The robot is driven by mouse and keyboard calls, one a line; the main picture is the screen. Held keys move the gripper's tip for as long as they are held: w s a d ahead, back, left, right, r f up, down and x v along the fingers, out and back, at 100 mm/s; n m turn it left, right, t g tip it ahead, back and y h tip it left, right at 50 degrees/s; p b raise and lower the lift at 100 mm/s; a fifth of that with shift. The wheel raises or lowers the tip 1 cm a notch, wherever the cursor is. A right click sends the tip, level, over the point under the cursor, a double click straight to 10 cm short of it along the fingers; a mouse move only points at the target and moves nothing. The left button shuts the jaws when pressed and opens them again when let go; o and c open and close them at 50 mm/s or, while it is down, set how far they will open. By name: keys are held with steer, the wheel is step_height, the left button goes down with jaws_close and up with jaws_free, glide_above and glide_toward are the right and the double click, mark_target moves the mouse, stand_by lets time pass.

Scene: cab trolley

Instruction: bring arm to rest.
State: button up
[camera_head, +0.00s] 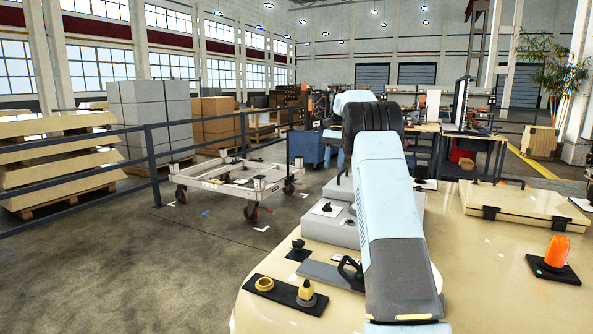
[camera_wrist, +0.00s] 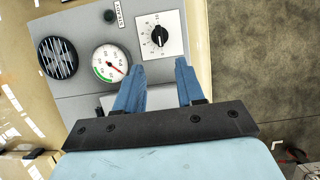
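My arm (camera_head: 392,200) rises from the bottom of the head view, bends at a dark joint at its top, and its far part passes down behind it. My gripper (camera_wrist: 159,67) shows in the wrist view with two blue fingers apart and nothing between them. It hangs over a grey control panel (camera_wrist: 88,18) with a black-and-white rotary dial (camera_wrist: 159,36), a round gauge (camera_wrist: 109,63) and a black slotted disc (camera_wrist: 57,58). The dial lies just beyond the fingertips; the gap cannot be told. In the head view the gripper is hidden behind the arm.
A white wheeled trolley (camera_head: 235,184) stands on the floor beyond. A dark railing (camera_head: 152,165) runs at the left.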

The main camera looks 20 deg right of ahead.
steer(key=s+a+r+n+t+h, duration=0.1)
steer(key=s+a+r, duration=0.35)
steer(key=s, duration=0.25)
steer(key=s+a+r+n+t, duration=0.2)
steer(key=s+a+r, duration=0.1)
steer(key=s+a, duration=0.3)
steer(key=s+a+r+n+t+h, duration=0.1)
steer(key=s+a+r, duration=0.3)
steer(key=s, duration=0.4)
steer(key=s+a+f+n+t, duration=0.1)
steer(key=s+f, duration=0.3)
steer(key=s, duration=0.4)
steer(key=s+a+f+n+t, duration=0.2)
steer(key=s+a+f, duration=0.1)
steer(key=s, duration=0.6)
steer(key=s+a+f+n+t+h, duration=0.1)
steer(key=s+a+f, duration=0.2)
steer(key=s, duration=0.6)
steer(key=shift+s+a+f+n+t, duration=0.2)
steer(key=shift+a+f+n+t, duration=0.15)
steer(key=shift+f, duration=0.5)
steer(key=shift+d, duration=0.15)
